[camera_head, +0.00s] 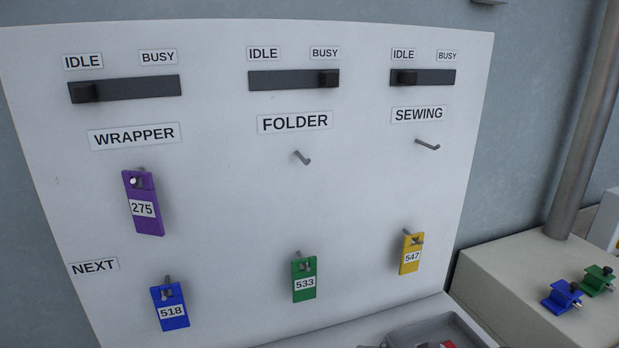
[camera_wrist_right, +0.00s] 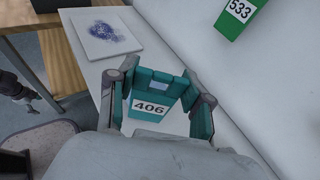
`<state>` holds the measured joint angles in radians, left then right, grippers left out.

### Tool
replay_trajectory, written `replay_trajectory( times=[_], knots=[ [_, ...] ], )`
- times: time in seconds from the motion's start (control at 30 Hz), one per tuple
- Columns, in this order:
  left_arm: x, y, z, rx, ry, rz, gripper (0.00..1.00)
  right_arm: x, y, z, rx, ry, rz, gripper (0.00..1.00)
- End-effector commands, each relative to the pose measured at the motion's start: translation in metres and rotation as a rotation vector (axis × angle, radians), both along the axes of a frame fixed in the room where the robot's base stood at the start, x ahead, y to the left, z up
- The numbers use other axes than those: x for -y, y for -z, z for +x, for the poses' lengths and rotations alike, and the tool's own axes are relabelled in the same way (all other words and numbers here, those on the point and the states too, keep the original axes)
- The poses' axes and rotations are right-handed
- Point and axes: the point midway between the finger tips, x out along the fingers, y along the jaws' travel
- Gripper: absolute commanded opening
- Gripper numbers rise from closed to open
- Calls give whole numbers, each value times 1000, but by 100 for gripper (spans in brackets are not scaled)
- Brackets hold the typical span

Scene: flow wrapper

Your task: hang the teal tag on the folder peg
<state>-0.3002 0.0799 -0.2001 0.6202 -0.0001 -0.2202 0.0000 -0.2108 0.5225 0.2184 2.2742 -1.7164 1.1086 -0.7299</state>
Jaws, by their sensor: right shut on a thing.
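The folder peg (camera_head: 302,158) sticks out bare below the FOLDER label on the white board (camera_head: 215,215) in the head view. The teal tag (camera_wrist_right: 160,92), marked 406, is in the right wrist view. My right gripper (camera_wrist_right: 162,90) is shut on it, with one finger at each side of the tag. Neither my right gripper nor the teal tag shows in the head view. My left gripper is in neither view.
Other tags hang on the board: purple 275 (camera_head: 143,203), blue 518 (camera_head: 170,307), green 533 (camera_head: 304,278) and yellow 547 (camera_head: 411,254). The sewing peg (camera_head: 427,145) is bare. A grey tray (camera_head: 432,332) lies below the board. A white pad (camera_wrist_right: 101,33) with a blue mark lies on the ledge.

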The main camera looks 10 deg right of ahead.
Motion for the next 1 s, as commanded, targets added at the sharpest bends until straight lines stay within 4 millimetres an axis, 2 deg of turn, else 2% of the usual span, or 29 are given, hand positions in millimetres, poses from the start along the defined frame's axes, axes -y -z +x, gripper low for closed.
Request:
replay_trajectory(
  times=[0.23,0.37,0.47,0.67,1.0],
  knots=[
    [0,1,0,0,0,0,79,-1,-2,2,1,-2,-1,17],
    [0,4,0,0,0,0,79,-8,-13,12,9,-15,-2,17],
    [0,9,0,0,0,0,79,-18,-30,26,12,-32,-4,17],
    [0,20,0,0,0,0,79,-41,-76,53,13,-61,-4,17],
    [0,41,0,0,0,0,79,-67,-166,80,14,-21,-4,17]
  ],
)
